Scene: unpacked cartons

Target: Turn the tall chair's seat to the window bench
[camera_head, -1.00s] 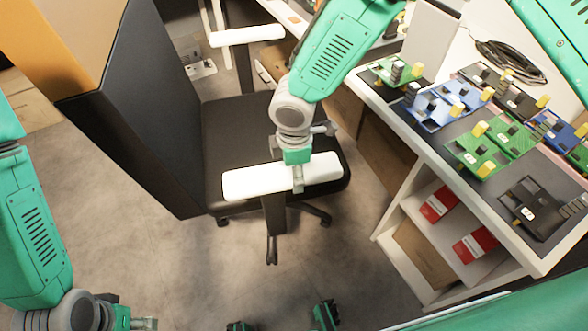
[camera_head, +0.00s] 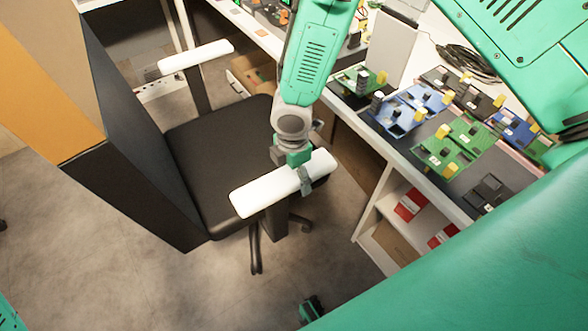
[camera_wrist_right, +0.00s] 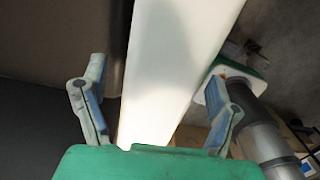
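The tall chair has a black seat (camera_head: 220,150), a high dark back (camera_head: 125,130) on the left, and two white armrests. My right gripper (camera_head: 304,178) is at the near armrest (camera_head: 258,194), toward its right end. In the right wrist view, the fingers of my right gripper (camera_wrist_right: 158,70) are spread, one on each side of the white armrest (camera_wrist_right: 170,60). Whether they touch it is unclear. The far armrest (camera_head: 196,55) is free. My left gripper is out of view. I cannot identify the window bench for certain; a workbench (camera_head: 372,150) stands to the right.
Circuit boards (camera_head: 452,145) and a black cable (camera_head: 468,60) lie on the workbench. Red boxes (camera_head: 410,204) sit on a shelf below it. The chair's base (camera_head: 256,250) stands on grey floor (camera_head: 150,270), which is open in front and at lower left.

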